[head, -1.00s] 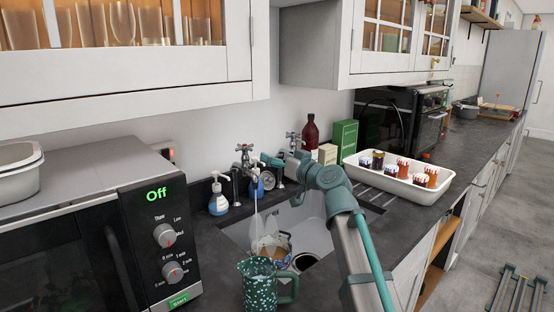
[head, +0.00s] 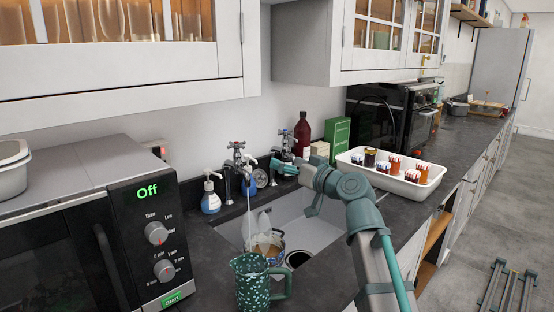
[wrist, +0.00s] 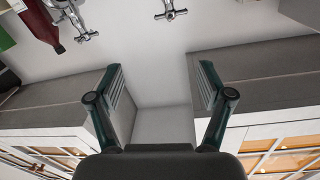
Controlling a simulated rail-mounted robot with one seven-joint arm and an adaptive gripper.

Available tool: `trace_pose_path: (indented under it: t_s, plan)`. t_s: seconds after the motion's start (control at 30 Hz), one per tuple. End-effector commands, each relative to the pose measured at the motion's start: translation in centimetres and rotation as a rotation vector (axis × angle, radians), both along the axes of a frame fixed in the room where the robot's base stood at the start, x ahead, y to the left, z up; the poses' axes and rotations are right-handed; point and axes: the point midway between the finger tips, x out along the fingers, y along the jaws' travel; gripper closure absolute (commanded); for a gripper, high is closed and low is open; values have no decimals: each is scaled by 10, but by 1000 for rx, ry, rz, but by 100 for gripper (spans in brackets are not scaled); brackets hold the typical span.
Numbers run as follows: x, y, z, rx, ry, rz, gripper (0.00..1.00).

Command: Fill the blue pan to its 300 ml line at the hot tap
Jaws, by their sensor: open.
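The blue pan (head: 279,239) sits low in the sink, its inside brownish; the speckled jug partly covers it. Its 300 ml line and water level cannot be made out. The left tap (head: 237,152) has a thin pale stream (head: 249,212) falling from its spout toward the pan. A second tap (head: 286,146) stands to its right; no hot marking is legible. My gripper (head: 292,189) is open and empty above the sink, in front of the taps. In the wrist view, my gripper (wrist: 160,82) has its fingers wide apart with nothing between them, and both taps show at the top.
A green speckled jug (head: 252,282) stands at the near counter edge. A soap bottle (head: 210,200) stands left of the taps. A red bottle (head: 303,134), a green box (head: 337,132) and a white tray (head: 430,182) of jars are on the right. The microwave (head: 75,235) reads Off.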

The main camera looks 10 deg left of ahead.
Motion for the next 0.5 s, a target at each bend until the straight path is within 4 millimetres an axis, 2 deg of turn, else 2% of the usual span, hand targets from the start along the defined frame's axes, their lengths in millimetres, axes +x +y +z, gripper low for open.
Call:
trace_pose_path:
  t_s: [0.03,0.2,0.5]
  plan:
    - [-8,-8,-1,1,-1,-2,21]
    - [-19,-23,0,2,-1,0,21]
    - [-22,-29,0,0,0,0,21]
